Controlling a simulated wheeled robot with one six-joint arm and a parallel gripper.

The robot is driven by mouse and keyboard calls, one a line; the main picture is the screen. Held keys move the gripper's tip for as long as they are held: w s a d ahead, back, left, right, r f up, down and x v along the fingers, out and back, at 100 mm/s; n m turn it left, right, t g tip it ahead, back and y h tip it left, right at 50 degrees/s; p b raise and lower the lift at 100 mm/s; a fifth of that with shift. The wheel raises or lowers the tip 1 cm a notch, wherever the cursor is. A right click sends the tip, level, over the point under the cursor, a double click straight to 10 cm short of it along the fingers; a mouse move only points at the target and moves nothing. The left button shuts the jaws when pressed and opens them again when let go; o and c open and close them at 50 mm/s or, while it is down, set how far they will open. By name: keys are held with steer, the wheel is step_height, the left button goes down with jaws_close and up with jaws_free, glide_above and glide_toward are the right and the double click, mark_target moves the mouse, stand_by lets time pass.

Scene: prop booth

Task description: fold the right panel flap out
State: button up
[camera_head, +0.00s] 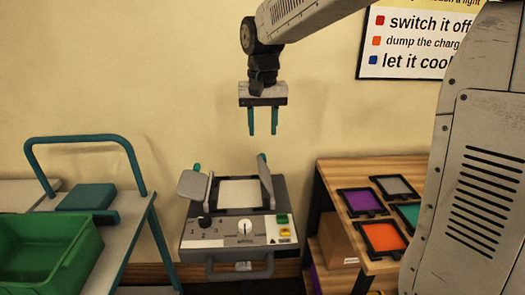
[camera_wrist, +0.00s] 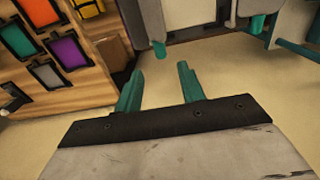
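The device (camera_head: 237,222) is a grey box with a pale square panel (camera_head: 240,192) on its top, standing low against the wall. Its right flap (camera_head: 266,182) is grey, stands steeply along the panel's right side and has a teal tab (camera_head: 263,157) at its top. The left flap (camera_head: 193,185) leans outward and also has a teal tab. My gripper (camera_head: 263,132) hangs above the device, pointing down, with its teal fingers apart and nothing between them. In the wrist view my gripper (camera_wrist: 160,80) is apart from the teal tab (camera_wrist: 158,48) beyond it.
A wooden shelf (camera_head: 335,178) with several framed colour filters stands at the right. A cart (camera_head: 135,215) with a teal rail and a green bin (camera_head: 60,265) stands at the left. The device front has knobs and a handle. A sign (camera_head: 420,40) hangs on the wall.

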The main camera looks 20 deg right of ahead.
mark_target(263, 155)
step_height(263, 155, down, 8)
steer(key=shift+r, duration=0.2)
jaws_close()
